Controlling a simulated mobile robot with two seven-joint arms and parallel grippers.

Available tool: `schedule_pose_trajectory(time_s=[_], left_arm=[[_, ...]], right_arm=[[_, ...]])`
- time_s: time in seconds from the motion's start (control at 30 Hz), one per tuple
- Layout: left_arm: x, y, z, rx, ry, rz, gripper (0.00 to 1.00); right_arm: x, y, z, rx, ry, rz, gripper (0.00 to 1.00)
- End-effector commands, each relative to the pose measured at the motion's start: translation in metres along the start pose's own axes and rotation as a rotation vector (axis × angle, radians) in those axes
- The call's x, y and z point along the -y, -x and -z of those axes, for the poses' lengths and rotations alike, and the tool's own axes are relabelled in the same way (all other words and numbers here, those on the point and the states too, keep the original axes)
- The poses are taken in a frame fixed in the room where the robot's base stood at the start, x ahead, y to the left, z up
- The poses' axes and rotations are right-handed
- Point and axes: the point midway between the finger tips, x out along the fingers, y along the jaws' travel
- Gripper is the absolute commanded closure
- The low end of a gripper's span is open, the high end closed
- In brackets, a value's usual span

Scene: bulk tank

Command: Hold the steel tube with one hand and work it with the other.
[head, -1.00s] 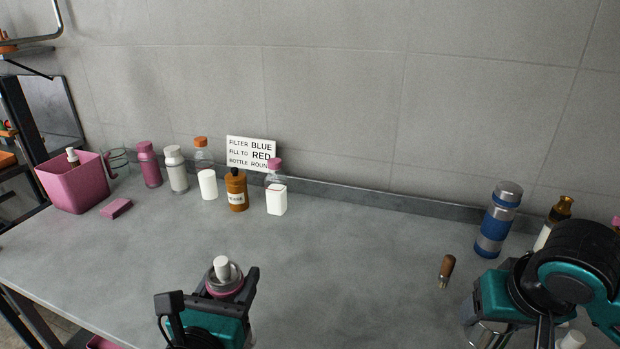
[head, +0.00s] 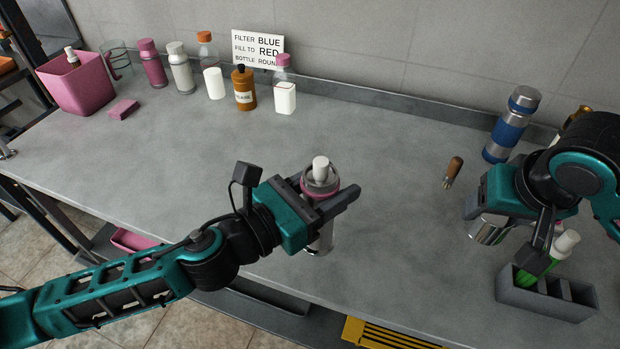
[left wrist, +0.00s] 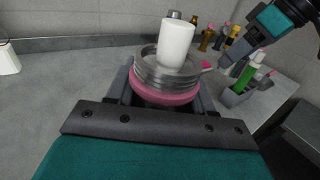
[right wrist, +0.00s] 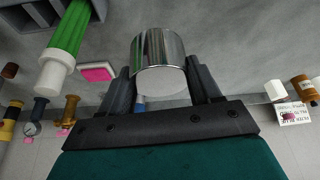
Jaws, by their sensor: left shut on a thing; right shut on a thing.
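The steel tube (head: 322,238) is upright in my left gripper (head: 334,198), which is shut around it below a pink ring (left wrist: 165,97). Its top shows steel threads (left wrist: 166,72) and a white cylinder (left wrist: 175,43) standing up from the middle. My right gripper (head: 503,232) is shut on a polished steel cup-like piece (head: 487,230). In the right wrist view this piece (right wrist: 158,52) sits between the two fingers, with a pale flat end. It is well apart from the tube, to its right.
Several bottles and a sign (head: 257,48) line the wall. The middle counter (head: 390,140) is clear.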

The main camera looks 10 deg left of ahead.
Motion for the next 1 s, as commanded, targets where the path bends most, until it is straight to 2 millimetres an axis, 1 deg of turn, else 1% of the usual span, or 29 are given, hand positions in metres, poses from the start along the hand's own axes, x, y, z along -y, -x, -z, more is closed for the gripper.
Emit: schedule_pose_trajectory(time_s=[0.37, 0.47, 0.53, 0.57, 0.67, 0.77, 0.9, 0.97, 1.0], left_arm=[[0.001, -0.001, 0.0, 0.0, -0.001, 0.007, 1.0], [0.001, -0.001, 0.0, 0.0, -0.001, 0.007, 1.0], [0.001, -0.001, -0.001, 0.001, -0.001, 0.007, 1.0], [0.001, -0.001, -0.001, 0.001, -0.001, 0.007, 1.0], [0.001, -0.001, -0.001, 0.001, -0.001, 0.007, 1.0], [0.001, -0.001, -0.001, 0.002, -0.001, 0.007, 1.0], [0.001, -0.001, -0.001, 0.002, -0.001, 0.007, 1.0], [0.001, -0.001, -0.001, 0.002, -0.001, 0.007, 1.0], [0.001, -0.001, -0.001, 0.002, -0.001, 0.007, 1.0]], right_arm=[[0.0, 0.0, 0.0, 0.0, 0.001, 0.0, 0.67], [0.006, 0.002, 0.003, -0.002, 0.01, 0.006, 0.67], [0.016, 0.005, 0.008, -0.004, 0.029, 0.014, 0.67], [0.023, 0.007, 0.011, -0.005, 0.039, 0.02, 0.67], [0.049, 0.018, 0.022, -0.008, 0.091, 0.04, 0.67], [0.084, 0.033, 0.033, -0.01, 0.163, 0.068, 0.67], [0.132, 0.059, 0.044, -0.009, 0.272, 0.109, 0.67], [0.152, 0.072, 0.047, -0.009, 0.319, 0.127, 0.67], [0.165, 0.08, 0.048, -0.008, 0.351, 0.139, 0.67]])
